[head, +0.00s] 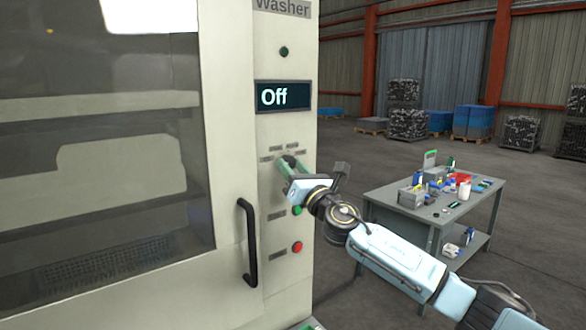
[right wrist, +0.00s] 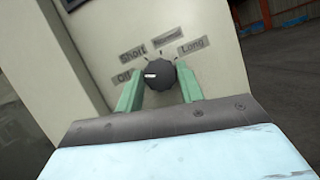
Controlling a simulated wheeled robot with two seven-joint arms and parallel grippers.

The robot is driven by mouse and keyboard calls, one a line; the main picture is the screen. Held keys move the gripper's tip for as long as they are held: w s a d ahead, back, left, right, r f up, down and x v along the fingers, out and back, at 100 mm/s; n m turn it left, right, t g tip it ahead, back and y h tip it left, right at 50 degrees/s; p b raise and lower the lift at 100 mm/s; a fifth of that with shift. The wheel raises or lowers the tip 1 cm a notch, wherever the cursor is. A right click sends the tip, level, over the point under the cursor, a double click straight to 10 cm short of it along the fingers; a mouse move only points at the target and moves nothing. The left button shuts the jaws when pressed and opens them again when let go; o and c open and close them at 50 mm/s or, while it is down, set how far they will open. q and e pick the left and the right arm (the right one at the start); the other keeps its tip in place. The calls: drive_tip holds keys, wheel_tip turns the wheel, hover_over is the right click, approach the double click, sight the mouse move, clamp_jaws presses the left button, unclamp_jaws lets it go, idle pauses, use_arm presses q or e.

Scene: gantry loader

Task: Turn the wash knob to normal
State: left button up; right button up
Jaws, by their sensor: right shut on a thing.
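The wash knob (right wrist: 160,75) is a dark round dial on the washer's pale front panel, ringed by labels Off, Short, a blurred one at the top, and Long. Its white mark points left, toward the Off label (right wrist: 123,78). My right gripper (head: 284,163) is at the knob in the head view, and its green fingers (right wrist: 159,92) stand on both sides of the knob in the right wrist view, shut on it. In the head view the knob is mostly hidden by the fingers. My left gripper is not in view.
Below the knob are a green button (head: 297,210) and a red button (head: 297,247). A black door handle (head: 248,243) sticks out to the left. A table (head: 450,215) with tools and bottles stands at the right. The floor behind it is mostly open.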

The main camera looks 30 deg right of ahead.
drive_tip(key=m+h+p, duration=0.1)
drive_tip(key=m, duration=0.1)
drive_tip(key=m+h+p, duration=0.1)
drive_tip(key=m+p, duration=0.1)
drive_tip(key=m+g+h+p, duration=0.1)
drive_tip(key=m, duration=0.2)
drive_tip(key=shift+a+r, duration=0.15)
drive_tip(key=shift+r, duration=0.1)
drive_tip(key=m+g+h+p, duration=0.1)
drive_tip(key=m+p, duration=0.1)
drive_tip(key=m, duration=0.1)
drive_tip(key=m+g+h+p, duration=0.1)
drive_tip(key=m+p, duration=0.2)
drive_tip(key=m, duration=0.1)
drive_tip(key=shift+r+h, duration=0.1)
drive_tip(key=shift+h, duration=0.2)
drive_tip(key=m+g+p, duration=0.1)
drive_tip(key=m, duration=0.1)
drive_tip(key=shift+m, duration=0.4)
drive_tip(key=m+g, duration=0.1)
drive_tip(key=m, duration=0.3)
drive_tip(key=shift+g, duration=0.4)
drive_tip(key=o, duration=1)
